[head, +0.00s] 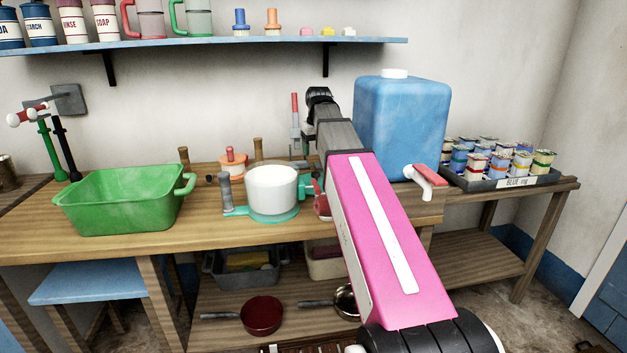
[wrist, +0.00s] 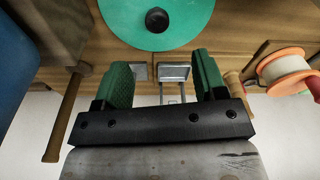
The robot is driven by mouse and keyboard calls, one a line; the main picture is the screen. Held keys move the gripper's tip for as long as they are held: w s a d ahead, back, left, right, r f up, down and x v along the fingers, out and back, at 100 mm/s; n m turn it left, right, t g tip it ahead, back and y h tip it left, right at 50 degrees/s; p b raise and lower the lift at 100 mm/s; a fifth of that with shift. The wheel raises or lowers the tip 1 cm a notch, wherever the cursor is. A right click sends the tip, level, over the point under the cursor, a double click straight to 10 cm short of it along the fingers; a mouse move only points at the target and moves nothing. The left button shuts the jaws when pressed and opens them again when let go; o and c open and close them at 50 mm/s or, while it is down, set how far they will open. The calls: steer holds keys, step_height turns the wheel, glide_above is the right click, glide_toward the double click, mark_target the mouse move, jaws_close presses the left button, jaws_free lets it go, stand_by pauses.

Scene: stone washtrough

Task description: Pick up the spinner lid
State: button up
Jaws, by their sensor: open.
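The spinner lid, a flat teal-green disc with a black knob (wrist: 157,20), lies on the wooden top at the upper edge of the wrist view, partly cut off. My gripper (wrist: 165,72) is open and empty, its two green fingers apart. The lid lies beyond the fingertips, and the fingers do not enclose its knob. In the head view I cannot clearly pick out the lid or the fingers around my pink arm. A white bowl on a teal base (head: 272,190) stands on the bench, left of my arm.
A blue water container (head: 402,125) with a tap stands right of my arm. A green basin (head: 120,200) is at the left. An orange-and-white spool (wrist: 285,68) and wooden pegs are near the gripper. A tray of tins (head: 500,182) is at the far right.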

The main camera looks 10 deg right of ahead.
mark_target(316, 173)
steer(key=f, duration=0.5)
steer(key=shift+w+f, duration=0.2)
steer(key=shift+w, duration=0.15)
steer(key=shift+w+f, duration=0.2)
steer(key=shift+f, duration=2.45)
steer(key=c, duration=1)
